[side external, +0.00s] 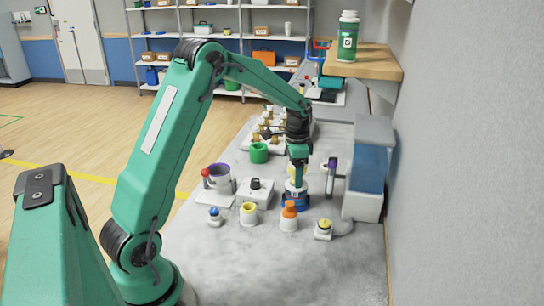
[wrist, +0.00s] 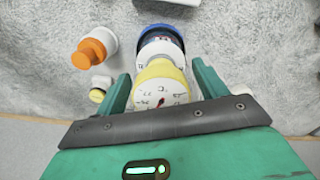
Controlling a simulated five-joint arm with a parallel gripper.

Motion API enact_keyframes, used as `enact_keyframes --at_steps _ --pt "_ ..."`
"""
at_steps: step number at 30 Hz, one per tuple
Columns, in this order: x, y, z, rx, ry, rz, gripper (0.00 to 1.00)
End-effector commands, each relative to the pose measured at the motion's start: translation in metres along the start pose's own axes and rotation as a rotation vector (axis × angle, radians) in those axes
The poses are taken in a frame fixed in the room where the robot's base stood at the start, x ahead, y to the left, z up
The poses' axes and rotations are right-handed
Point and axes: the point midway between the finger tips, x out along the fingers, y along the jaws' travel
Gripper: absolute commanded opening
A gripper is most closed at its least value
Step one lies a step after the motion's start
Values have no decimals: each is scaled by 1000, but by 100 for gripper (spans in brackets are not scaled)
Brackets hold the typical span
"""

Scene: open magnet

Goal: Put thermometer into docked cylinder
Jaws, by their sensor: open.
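A yellow-rimmed round dial with a white marked face and a red needle, which looks like the thermometer (wrist: 160,92), sits between the fingers of my gripper (wrist: 163,84) in the wrist view. My gripper is open, one finger on each side; I cannot tell whether either touches it. Behind the dial are a white ring with dark marks and a blue base (wrist: 160,32). In the side view my gripper (side external: 298,165) hangs over this blue base (side external: 295,203) and partly hides the dial. A grey purple-rimmed cylinder (side external: 221,182) beside a red knob may be the docked cylinder.
An orange-topped white bottle (side external: 289,218) stands close in front of the blue base. A blue-sided box (side external: 367,177) stands against the wall. The front of the bench is clear.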

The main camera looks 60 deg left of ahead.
Motion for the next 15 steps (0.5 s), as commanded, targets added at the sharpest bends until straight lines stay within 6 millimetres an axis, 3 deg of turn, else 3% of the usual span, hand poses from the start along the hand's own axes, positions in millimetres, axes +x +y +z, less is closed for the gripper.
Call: enact_keyframes --at_steps 8,15 --pt "-11 0 0 0 1 -1 71" --pt "-41 0 0 0 3 -3 71"
